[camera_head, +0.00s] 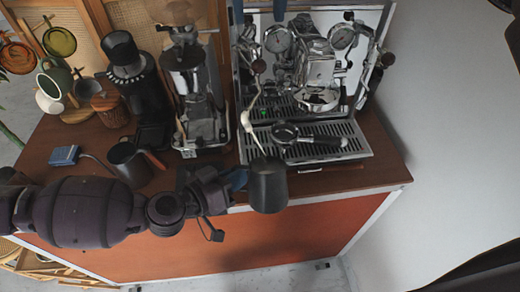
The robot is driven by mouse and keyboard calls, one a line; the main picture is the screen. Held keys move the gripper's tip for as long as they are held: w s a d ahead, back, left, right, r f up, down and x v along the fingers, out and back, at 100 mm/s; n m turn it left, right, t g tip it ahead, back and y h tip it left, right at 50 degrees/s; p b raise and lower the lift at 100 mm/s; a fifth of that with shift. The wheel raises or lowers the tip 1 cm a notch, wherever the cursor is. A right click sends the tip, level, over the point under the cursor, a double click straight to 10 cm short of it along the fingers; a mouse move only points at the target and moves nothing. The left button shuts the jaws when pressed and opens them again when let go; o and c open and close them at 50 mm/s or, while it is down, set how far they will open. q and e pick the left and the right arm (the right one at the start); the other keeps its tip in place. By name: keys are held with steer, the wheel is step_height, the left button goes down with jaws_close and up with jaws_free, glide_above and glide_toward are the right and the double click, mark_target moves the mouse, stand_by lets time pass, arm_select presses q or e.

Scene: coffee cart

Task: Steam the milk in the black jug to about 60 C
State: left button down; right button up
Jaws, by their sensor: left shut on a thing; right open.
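My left gripper (236,181) is shut on the black jug (268,186) and holds it upright by its left side, in front of the cart's front edge. The steam wand (256,132) hangs from the left of the espresso machine (318,70), its lower end close to the jug's rim. I cannot tell whether the tip is inside the jug. The milk is not visible. My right gripper (258,33) is at the top of the view, with two blue fingers apart near the machine's left knob (248,32). Its arm is mostly out of frame.
A portafilter (286,134) lies on the drip tray (345,140). A grinder (190,85) stands left of the machine. A black vessel with a wooden handle (128,163) and a blue box (64,155) are at the left front. The countertop's right end is clear.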

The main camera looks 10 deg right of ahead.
arm_select(q)
steer(key=shift+s+f+p, duration=0.3)
steer(key=shift+s+f, duration=0.8)
steer(key=shift+s, duration=0.05)
arm_select(e)
steer(key=shift+r, duration=0.3)
arm_select(q)
steer(key=shift+s+d+r+p, duration=0.1)
steer(key=shift+s+r+p, duration=0.25)
steer(key=shift+s, duration=0.85)
steer(key=shift+s+r+p, duration=0.3)
steer(key=shift+s+r, duration=0.05)
steer(key=shift+s, duration=0.9)
steer(key=shift+s+d+r+p, duration=0.1)
steer(key=shift+s+r+p, duration=0.25)
steer(key=shift+s, duration=0.85)
arm_select(e)
steer(key=shift+r, duration=0.75)
arm_select(q)
steer(key=shift+a, duration=0.1)
